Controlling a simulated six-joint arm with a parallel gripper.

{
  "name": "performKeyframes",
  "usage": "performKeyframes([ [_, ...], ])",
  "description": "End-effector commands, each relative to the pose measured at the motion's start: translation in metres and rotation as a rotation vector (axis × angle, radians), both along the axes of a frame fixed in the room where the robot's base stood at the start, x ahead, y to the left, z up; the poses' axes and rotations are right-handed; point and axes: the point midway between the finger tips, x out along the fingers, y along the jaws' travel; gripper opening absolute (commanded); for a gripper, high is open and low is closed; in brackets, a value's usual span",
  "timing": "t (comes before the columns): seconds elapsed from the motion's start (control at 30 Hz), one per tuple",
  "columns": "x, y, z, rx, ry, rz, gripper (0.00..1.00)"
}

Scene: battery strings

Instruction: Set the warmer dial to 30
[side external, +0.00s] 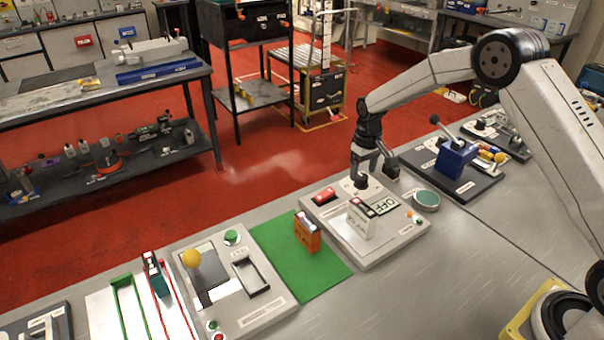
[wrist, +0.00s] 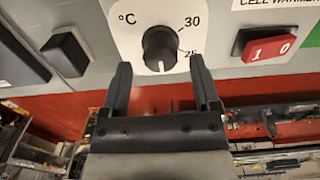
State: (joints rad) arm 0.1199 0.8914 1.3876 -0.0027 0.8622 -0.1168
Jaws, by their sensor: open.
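The warmer dial (wrist: 160,48) is a round black knob on a white plate marked °C, with 30 at upper right and 25 at lower right. Its white pointer line points down in the wrist view, below the 25 mark. My gripper (wrist: 161,66) is open, with one finger at each side of the dial's lower part and visible gaps between. In the side view my gripper (side external: 372,167) is over the back of the warmer panel (side external: 405,238), and the dial (side external: 364,186) is partly hidden under it. The panel's display (side external: 384,205) reads OFF.
A red rocker switch (wrist: 270,48) marked 1 and 0 is right of the dial; a black block (wrist: 65,54) is left. In the side view, a white-grey upright piece (side external: 360,220) stands on the panel and an orange battery (side external: 307,232) on the green mat (side external: 275,243).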

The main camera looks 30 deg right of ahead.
Motion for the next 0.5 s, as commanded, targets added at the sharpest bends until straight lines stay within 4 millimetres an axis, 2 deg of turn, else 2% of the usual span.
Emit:
performKeyframes([
  [0.5,0.0,0.0,-0.02,0.0,0.0,0.0,0.79],
])
